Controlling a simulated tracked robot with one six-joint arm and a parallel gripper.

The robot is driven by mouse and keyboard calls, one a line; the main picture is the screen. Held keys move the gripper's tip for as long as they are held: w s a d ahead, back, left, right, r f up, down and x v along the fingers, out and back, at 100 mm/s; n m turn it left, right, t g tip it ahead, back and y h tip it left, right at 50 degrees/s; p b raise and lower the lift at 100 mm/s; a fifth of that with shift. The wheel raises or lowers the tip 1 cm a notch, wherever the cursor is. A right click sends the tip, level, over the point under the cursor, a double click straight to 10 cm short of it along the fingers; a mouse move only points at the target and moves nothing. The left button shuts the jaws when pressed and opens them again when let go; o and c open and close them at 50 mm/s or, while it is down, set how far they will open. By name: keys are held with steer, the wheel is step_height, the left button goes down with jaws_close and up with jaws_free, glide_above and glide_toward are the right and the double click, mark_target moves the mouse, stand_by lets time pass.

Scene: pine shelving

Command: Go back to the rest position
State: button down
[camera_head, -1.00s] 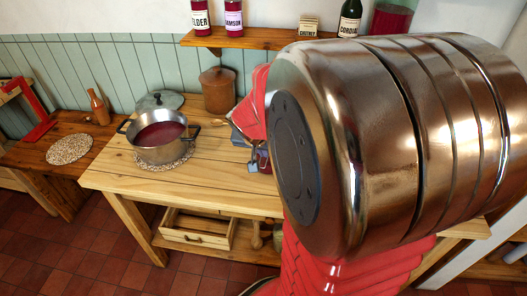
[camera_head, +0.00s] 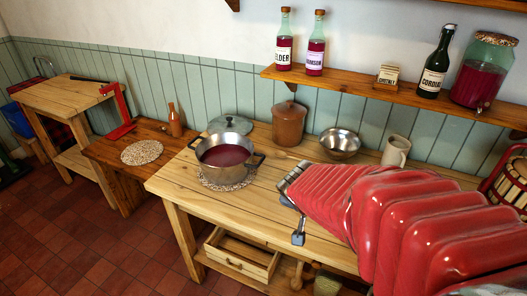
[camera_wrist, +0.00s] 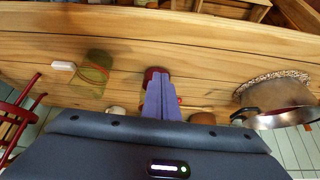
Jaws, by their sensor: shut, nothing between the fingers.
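My gripper shows in the wrist view (camera_wrist: 160,98) as two purple fingers lying together, with nothing between them. They point over the pine worktop (camera_wrist: 200,45), and a small dark-red thing (camera_wrist: 155,72) is partly hidden behind them. In the head view my red-sleeved arm reaches from the lower right over the right part of the worktop (camera_head: 178,183). Its far end is to the right of the steel pot, apart from it. The arm hides much of the worktop's right side, and the fingers are hard to make out there.
The steel pot (camera_head: 225,174) of red liquid stands on a woven mat. A lidded brown crock (camera_head: 288,124), metal bowl (camera_head: 340,145) and cream jug (camera_head: 396,151) stand at the back. A wall shelf (camera_head: 345,86) holds bottles and a jar (camera_head: 483,75). A drawer (camera_head: 240,262) sits below.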

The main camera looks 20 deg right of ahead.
steer(key=shift+s+a+f, duration=0.1)
steer(key=shift+s+a, duration=0.05)
steer(key=shift+a, duration=0.05)
stand_by(0.5)
steer(key=s+a+r+n+t+y, duration=0.1)
steer(key=s+a+r+n+y, duration=0.1)
steer(key=a+r+n, duration=0.3)
steer(key=s+a+r+n+y, duration=0.3)
steer(key=s+a+r+n, duration=0.1)
steer(key=a, duration=0.9)
step_height(320, 180, up, 2)
steer(key=shift+s+n+t, duration=0.2)
steer(key=shift+n+t, duration=0.2)
steer(key=shift+n, duration=0.4)
